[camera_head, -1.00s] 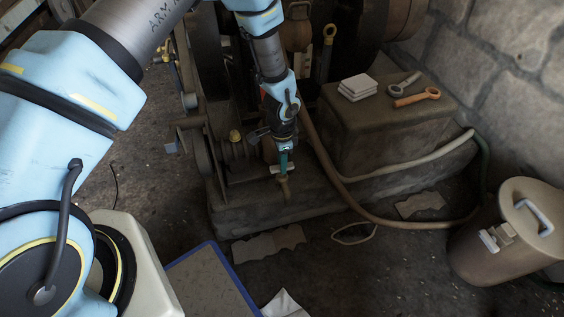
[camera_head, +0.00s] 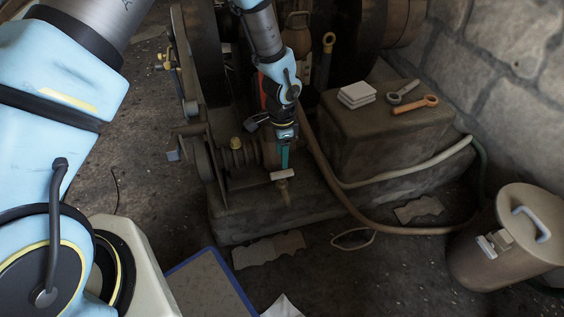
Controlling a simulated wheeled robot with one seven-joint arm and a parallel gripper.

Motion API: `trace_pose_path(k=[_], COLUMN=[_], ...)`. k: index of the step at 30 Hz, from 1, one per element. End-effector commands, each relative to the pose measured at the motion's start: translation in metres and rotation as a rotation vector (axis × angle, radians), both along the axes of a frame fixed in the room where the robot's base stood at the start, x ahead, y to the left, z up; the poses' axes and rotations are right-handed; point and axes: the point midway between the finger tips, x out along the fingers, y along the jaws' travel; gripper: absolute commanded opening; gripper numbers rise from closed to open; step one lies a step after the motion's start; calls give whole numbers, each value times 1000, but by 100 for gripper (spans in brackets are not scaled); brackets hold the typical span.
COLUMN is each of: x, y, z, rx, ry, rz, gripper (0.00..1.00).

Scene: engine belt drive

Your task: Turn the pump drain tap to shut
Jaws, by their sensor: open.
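The pump drain tap (camera_head: 285,193) sticks out low at the front of the pump (camera_head: 245,155), with a pale crossbar handle (camera_head: 283,175) lying roughly level across its top. My gripper (camera_head: 284,166) points down just above the handle. Its teal fingers are open, seen nearly edge-on, and hold nothing. The fingertips are very close to the handle; I cannot tell whether they touch it.
A brown hose (camera_head: 330,180) curves past the tap's right. A lidded can (camera_head: 500,250) stands at far right. Floor in front holds torn flat pieces (camera_head: 268,249).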

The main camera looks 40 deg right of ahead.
Motion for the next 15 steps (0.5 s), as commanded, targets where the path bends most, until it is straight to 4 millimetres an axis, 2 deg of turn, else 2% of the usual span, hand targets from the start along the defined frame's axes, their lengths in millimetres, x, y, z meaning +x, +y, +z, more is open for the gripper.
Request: trace_pose_path(k=[1,6,15], x=[0,0,-1], y=[-1,0,0], z=[12,30,35], rx=[-4,-1,0], ry=[-1,0,1], rz=[1,1,1], gripper=[57,57,57])
